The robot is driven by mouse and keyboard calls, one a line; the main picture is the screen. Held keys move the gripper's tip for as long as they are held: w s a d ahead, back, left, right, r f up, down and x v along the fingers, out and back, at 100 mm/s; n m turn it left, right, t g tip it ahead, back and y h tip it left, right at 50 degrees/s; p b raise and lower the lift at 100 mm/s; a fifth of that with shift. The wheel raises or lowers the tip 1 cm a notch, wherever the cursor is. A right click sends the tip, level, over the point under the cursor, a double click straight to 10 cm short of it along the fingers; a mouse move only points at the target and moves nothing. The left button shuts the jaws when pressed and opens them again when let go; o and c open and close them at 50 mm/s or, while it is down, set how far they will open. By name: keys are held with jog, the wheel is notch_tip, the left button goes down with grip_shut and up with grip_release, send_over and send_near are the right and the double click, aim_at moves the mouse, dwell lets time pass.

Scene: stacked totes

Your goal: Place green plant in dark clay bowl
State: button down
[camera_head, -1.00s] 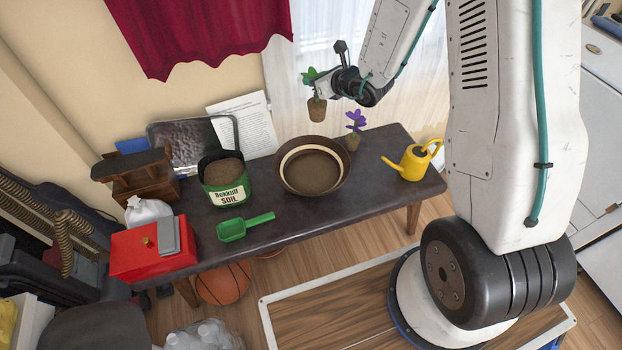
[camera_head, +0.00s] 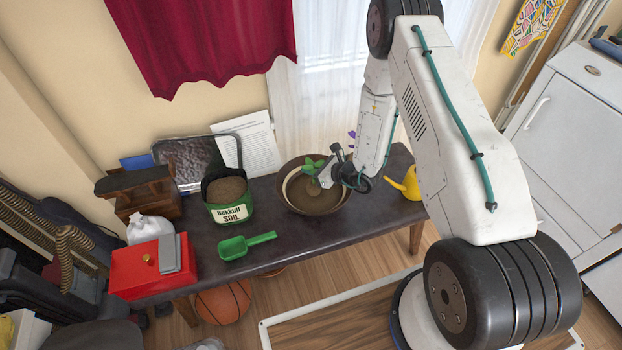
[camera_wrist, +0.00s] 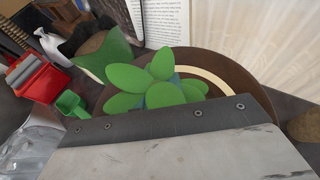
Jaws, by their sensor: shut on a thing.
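The green plant (camera_head: 313,165) has several oval leaves and a small brown root ball (camera_head: 313,187), which shows inside the bowl's outline in the head view. Its leaves (camera_wrist: 155,85) fill the middle of the wrist view. My gripper (camera_head: 322,179) is shut on the green plant, and its fingers partly hide the plant. The dark clay bowl (camera_head: 337,202) is wide, brown and soil-filled with a pale inner band. It also shows behind the leaves in the wrist view (camera_wrist: 246,97). I cannot tell whether the root ball touches the soil.
A purple flower (camera_head: 352,134) stands behind my arm, mostly hidden. A yellow watering can (camera_head: 407,184) is right of the bowl. A green soil bag (camera_head: 229,212), green scoop (camera_head: 246,246) and red box (camera_head: 140,268) are to the left. The dark bench (camera_head: 300,236) is clear in front.

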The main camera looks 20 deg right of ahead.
aim_at(311, 181)
jog(key=shift+f, duration=2.15)
jog(key=c, duration=1.5)
grip_release()
